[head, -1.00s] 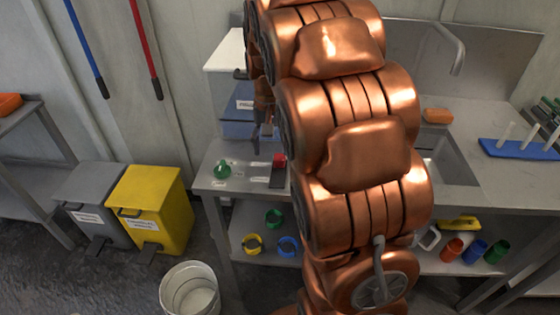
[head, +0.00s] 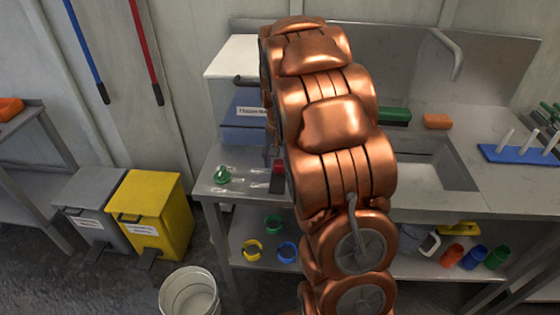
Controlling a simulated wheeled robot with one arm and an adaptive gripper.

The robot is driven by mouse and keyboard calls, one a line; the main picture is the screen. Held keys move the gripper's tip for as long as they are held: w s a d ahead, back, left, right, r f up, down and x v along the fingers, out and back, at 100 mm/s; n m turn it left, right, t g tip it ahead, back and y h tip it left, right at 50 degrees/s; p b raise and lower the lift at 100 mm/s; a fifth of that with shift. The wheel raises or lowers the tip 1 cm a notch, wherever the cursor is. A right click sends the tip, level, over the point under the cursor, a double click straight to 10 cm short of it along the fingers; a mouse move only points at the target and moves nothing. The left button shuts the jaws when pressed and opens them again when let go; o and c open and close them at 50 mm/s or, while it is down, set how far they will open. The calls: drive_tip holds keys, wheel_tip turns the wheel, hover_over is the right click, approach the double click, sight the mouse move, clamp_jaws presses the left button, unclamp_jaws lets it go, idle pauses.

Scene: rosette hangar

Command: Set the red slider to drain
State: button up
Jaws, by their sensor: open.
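The red slider (head: 279,166) is a small red block on a dark track on the steel bench, left of the sink. My copper arm covers its right side and part of the track. A green knob (head: 222,175) stands on the bench to its left, with small pale labels between them. My gripper (head: 269,152) shows only as a thin sliver at the arm's left edge, just above and behind the red slider. The rest of it is hidden behind my arm. I cannot tell whether it touches the slider. The label text is too small to read.
A white and blue box (head: 240,115) stands behind the slider. The sink (head: 430,178) is to the right, with a green block (head: 394,116) and an orange block (head: 437,121) behind. A yellow bin (head: 150,213) and a white bucket (head: 190,292) stand on the floor left.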

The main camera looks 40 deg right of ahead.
drive_tip(key=shift+f, duration=0.5)
clamp_jaws()
idle(0.4)
